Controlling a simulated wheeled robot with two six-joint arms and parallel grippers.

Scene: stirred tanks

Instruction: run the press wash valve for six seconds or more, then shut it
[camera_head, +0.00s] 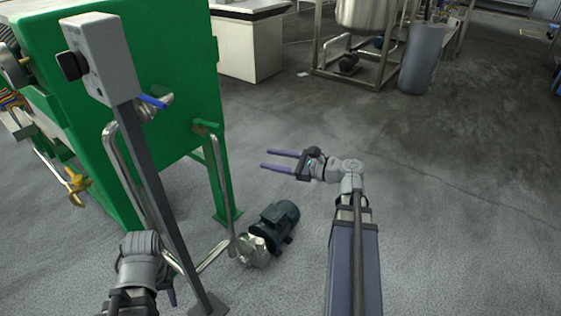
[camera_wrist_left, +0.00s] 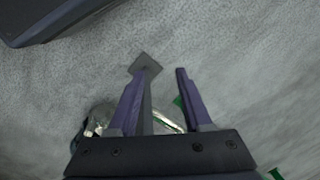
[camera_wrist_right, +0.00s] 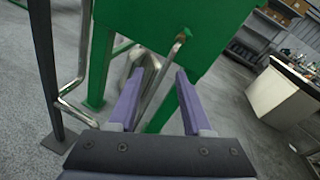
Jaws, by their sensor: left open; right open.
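A valve with a blue lever (camera_head: 152,101) sits on a pipe against the green press (camera_head: 175,60) in the head view. A yellow-handled valve (camera_head: 75,190) is lower at far left. No label tells which is the wash valve. My right gripper (camera_head: 268,160) is open and empty in front of the press, apart from both valves; its wrist view shows its fingers (camera_wrist_right: 159,72) spread toward the green panel and a bent pipe. My left gripper is low at the left, mostly hidden behind its own wrist in the head view; its wrist view shows open, empty fingers (camera_wrist_left: 160,74) over the floor.
A grey control box (camera_head: 100,58) with a dark knob stands on a slim post between my left arm and the press. A motor pump (camera_head: 272,228) sits on the floor by the press leg. A steel tank (camera_head: 368,15) stands behind. The right floor is clear.

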